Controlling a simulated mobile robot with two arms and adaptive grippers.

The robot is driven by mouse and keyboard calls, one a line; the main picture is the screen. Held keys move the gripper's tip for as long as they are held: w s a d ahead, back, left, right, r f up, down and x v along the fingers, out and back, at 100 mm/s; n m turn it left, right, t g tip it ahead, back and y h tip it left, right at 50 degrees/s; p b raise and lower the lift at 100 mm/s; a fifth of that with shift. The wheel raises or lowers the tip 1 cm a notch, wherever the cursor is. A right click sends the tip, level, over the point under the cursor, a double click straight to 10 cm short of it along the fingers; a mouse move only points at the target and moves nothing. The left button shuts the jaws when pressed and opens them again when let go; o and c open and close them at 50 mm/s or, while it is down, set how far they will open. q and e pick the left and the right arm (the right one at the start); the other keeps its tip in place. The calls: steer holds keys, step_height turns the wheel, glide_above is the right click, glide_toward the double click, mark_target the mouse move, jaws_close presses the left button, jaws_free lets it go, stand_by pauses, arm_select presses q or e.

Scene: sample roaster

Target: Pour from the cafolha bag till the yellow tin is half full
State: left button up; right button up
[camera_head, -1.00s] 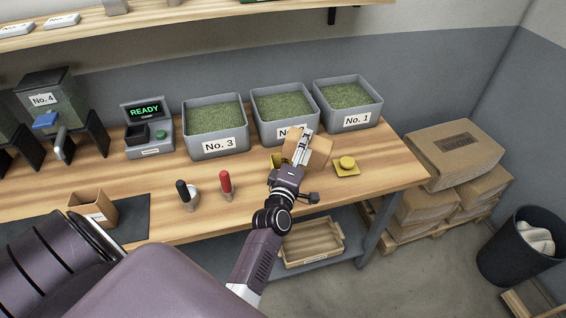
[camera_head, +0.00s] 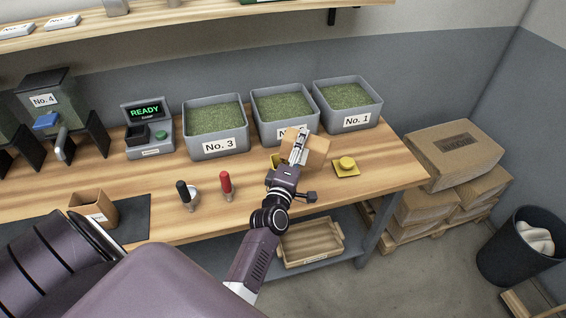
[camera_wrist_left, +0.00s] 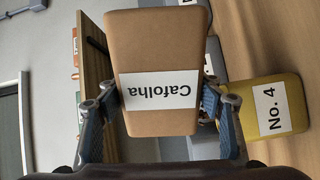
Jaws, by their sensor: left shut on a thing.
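My left gripper (camera_head: 301,146) is shut on the tan cafolha bag (camera_head: 319,150) and holds it over the bench, in front of the No. 2 bin. In the left wrist view the bag (camera_wrist_left: 158,55) sits between both fingers, its Cafolha label upside down in the picture. The bag looks tilted; its mouth and contents are hidden. The yellow tin (camera_head: 276,160) is mostly hidden behind the gripper. In the left wrist view the tin (camera_wrist_left: 240,110), labelled No. 4, is close to the bag's right side. Its fill level cannot be seen. My right gripper is not in view.
A yellow lid-like piece (camera_head: 346,166) lies right of the bag. Grey bins No. 3 (camera_head: 218,147) and No. 1 (camera_head: 357,122) hold green beans. Red (camera_head: 226,182) and black (camera_head: 187,195) handled tools stand at the front. An open brown box (camera_head: 95,209) is at left.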

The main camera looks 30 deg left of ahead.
arm_select(q)
steer(key=shift+f, duration=0.1)
stand_by(0.3)
steer(key=shift+f, duration=0.15)
stand_by(0.6)
steer(key=shift+f, duration=0.1)
steer(key=shift+a, duration=0.1)
steer(key=shift+n, duration=0.4)
steer(key=shift+f, duration=0.2)
stand_by(0.6)
